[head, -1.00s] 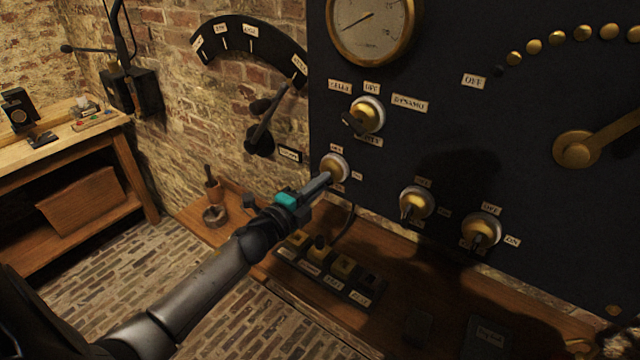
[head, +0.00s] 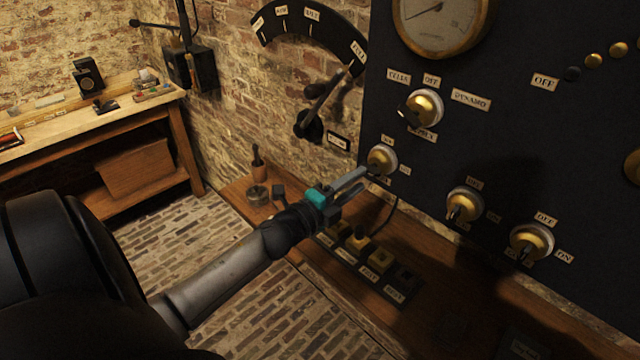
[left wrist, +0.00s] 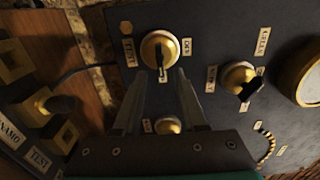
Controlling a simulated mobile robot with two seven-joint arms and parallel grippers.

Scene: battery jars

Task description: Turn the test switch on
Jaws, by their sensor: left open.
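The test switch (head: 381,159) is a round brass knob with a pale rim on the dark panel. In the left wrist view the test switch (left wrist: 158,46) is at top centre, with a TEST label on its left. Its dark handle extends toward the bottom of that view; I cannot tell which setting this is. My left gripper (head: 362,180) is just left of and below the switch in the head view. In the left wrist view the open, empty fingers (left wrist: 160,76) point at the switch, the handle lying between their tips. I cannot judge contact. My right gripper is not in view.
Nearby switches include one with a DYNAMO label (head: 423,108) and two lower right (head: 464,204) (head: 531,241). A labelled block with brass pieces (head: 366,262) lies on the wooden shelf below. A lever (head: 318,105) is on the brick wall. A workbench (head: 90,120) stands left.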

